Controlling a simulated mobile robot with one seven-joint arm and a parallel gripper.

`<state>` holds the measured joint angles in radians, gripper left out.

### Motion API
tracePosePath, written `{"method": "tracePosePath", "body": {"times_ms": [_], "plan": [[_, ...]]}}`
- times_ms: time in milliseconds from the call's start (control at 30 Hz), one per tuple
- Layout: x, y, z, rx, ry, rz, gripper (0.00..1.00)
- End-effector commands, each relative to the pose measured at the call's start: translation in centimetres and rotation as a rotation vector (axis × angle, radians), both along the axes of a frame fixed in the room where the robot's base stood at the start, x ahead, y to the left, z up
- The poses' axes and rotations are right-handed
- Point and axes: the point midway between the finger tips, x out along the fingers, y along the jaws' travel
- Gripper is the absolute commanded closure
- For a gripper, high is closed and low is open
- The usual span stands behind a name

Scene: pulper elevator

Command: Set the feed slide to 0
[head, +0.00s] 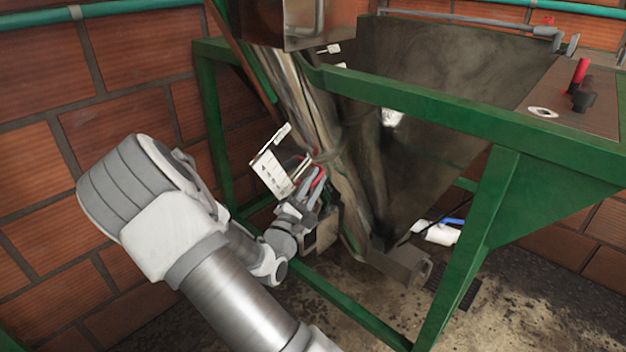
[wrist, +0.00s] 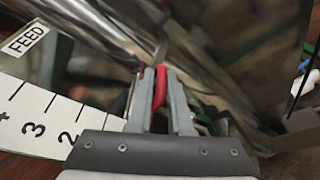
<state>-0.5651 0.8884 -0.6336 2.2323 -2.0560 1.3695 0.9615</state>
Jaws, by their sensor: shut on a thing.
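My gripper (wrist: 160,78) is shut on the red handle (wrist: 160,90) of the feed slide, beside the shiny metal tube. In the head view my gripper (head: 311,188) reaches this handle (head: 318,180) at the lower part of the slanted tube. A white scale plate (wrist: 38,118) with black marks lies left of the fingers in the wrist view. Its 3 and 2 are readable; its right end is hidden behind my gripper, so the handle's exact reading cannot be told. A FEED label (wrist: 25,39) sits above the plate. The plate also shows in the head view (head: 270,174).
A green frame (head: 440,112) surrounds the large grey hopper (head: 440,75), with a leg right of my arm and a low bar in front. A brick wall (head: 120,125) stands at the left. A red-handled control (head: 581,72) is on the right panel.

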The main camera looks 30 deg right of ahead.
Motion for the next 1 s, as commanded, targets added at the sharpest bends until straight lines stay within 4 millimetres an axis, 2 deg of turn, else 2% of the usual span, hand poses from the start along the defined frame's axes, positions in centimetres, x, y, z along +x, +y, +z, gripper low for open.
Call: {"method": "tracePosePath", "body": {"times_ms": [67, 100, 233, 533, 667, 767, 1000], "plan": [[-0.1, -0.4, -0.4, 0.006, 0.012, -0.008, 1.00], [-0.1, -0.4, -0.4, 0.006, 0.012, -0.008, 0.77], [-0.1, -0.4, -0.4, 0.005, 0.012, -0.006, 0.55], [-0.1, -0.2, -0.2, 0.004, 0.008, -0.004, 0.55], [-0.5, 0.5, -0.4, 0.004, 0.010, -0.002, 0.55], [-1.4, 1.7, -0.8, 0.004, 0.011, 0.000, 0.55], [-4.7, 6.2, -2.3, 0.004, 0.014, 0.001, 0.55]]}}
